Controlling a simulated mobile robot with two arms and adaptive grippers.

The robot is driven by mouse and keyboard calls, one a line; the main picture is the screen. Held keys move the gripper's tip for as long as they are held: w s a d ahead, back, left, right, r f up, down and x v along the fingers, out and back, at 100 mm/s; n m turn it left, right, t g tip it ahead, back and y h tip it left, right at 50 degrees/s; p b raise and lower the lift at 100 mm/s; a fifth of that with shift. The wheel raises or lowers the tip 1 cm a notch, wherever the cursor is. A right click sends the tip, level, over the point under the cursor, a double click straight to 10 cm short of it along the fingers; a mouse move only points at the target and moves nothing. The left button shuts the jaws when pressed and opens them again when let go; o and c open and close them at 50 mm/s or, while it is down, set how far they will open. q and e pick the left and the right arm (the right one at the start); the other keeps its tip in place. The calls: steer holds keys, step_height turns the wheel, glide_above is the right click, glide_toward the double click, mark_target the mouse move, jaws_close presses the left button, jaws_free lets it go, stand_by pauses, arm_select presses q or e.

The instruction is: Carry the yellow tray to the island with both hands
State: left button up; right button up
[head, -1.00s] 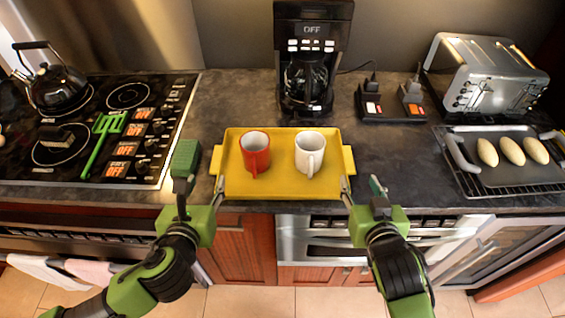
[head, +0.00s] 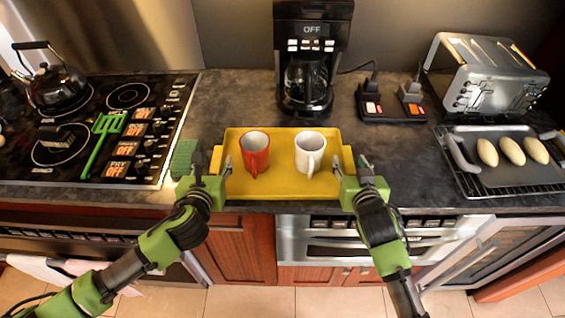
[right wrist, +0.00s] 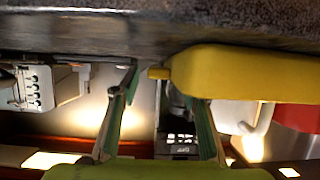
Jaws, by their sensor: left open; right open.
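The yellow tray (head: 285,185) lies flat on the dark counter near its front edge, with a handle at each end. A red mug (head: 255,152) and a white mug (head: 309,152) stand on it. My left gripper (head: 208,166) is open at the tray's left handle, one finger on each side of it. My right gripper (head: 351,166) is open at the right handle. In the right wrist view the tray (right wrist: 240,72) appears at the upper right, its handle (right wrist: 158,73) between the spread fingers of my right gripper (right wrist: 163,85). The island is not recognisable in these views.
A coffee maker (head: 312,55) stands behind the tray. A power strip (head: 390,108), a toaster (head: 487,75) and a pan with bread rolls (head: 510,175) are at right.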

mark_target(217, 159)
arm_select(q)
steer(key=shift+x, duration=1.5)
arm_select(e)
steer(key=shift+x, duration=1.5)
arm_select(q)
jaws_close()
arm_select(e)
jaws_close()
arm_select(q)
steer(key=shift+r, duration=0.3)
arm_select(e)
steer(key=shift+r, duration=0.3)
